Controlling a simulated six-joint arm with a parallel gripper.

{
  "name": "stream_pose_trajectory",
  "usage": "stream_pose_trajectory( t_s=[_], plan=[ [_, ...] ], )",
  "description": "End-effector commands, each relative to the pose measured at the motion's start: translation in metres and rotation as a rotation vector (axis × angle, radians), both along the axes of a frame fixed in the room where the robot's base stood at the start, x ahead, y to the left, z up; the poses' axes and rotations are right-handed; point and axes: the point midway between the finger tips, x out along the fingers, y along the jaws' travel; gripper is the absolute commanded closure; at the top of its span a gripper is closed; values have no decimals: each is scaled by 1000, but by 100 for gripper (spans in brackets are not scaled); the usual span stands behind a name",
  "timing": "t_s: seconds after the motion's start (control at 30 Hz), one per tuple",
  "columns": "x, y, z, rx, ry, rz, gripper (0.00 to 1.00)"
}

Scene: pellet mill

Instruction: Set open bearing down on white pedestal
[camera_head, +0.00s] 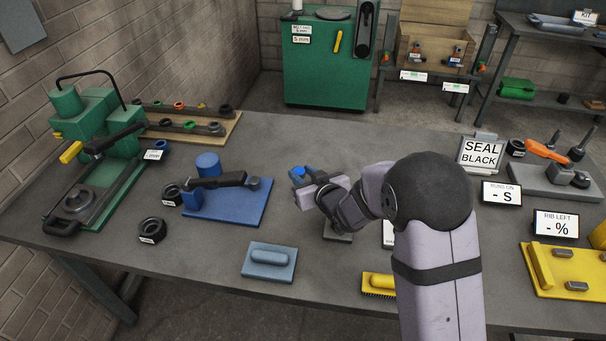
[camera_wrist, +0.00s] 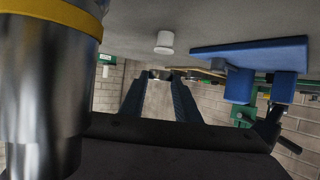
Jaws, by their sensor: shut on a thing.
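My gripper (camera_head: 300,186) is above the middle of the table, to the right of the blue base plate (camera_head: 235,213). It is shut on a small part at its tips, with blue (camera_head: 298,172) showing on top, which I take to be the open bearing. In the wrist view the fingers (camera_wrist: 160,78) close around a small part at their ends; its details are too small to tell. A short white cylinder, the white pedestal (camera_wrist: 165,43), stands on the table in the wrist view, apart from the fingertips. I cannot make the pedestal out in the head view.
A blue fixture with a dark lever stands on the blue plate, also seen in the wrist view (camera_wrist: 250,54). Black rings (camera_head: 152,230) lie at left. A grey-blue block (camera_head: 269,262) and yellow brush (camera_head: 379,284) lie in front. A SEAL BLACK sign (camera_head: 480,154) stands at right.

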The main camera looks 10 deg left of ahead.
Motion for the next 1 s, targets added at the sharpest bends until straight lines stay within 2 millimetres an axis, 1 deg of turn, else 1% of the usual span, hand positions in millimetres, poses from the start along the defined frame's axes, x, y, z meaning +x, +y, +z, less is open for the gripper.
stream_pose_trajectory(
  t_s=[0.3,0.7,1.0],
  plan=[
    [0,0,0,1,-2,0,100],
    [0,0,-12,1,-1,0,100],
    [0,0,-13,1,-2,0,100]
  ],
)
